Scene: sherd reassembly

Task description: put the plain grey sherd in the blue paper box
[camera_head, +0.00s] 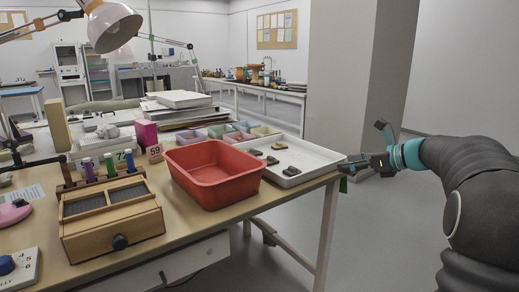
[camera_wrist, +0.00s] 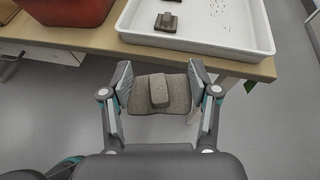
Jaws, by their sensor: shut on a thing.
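My gripper (camera_wrist: 160,88) is shut on a grey sherd (camera_wrist: 176,101), with one finger at each side of it. The sherd has a plain, slightly speckled face with a raised block in its middle. It hangs over the floor, just off the table's front edge. In the head view my gripper (camera_head: 352,166) is at the table's right corner, beside the white tray, and the sherd is hard to make out there. Small pastel paper boxes (camera_head: 220,131) stand behind the red tub; which one is blue is hard to tell at this size.
The white tray (camera_head: 322,163) holds several dark sherds (camera_head: 291,171); one also shows in the wrist view (camera_wrist: 166,23). A red tub (camera_head: 213,172) stands left of it, between the tray and a wooden case (camera_head: 110,218). A lamp (camera_head: 112,27) overhangs the back left. Floor at right is clear.

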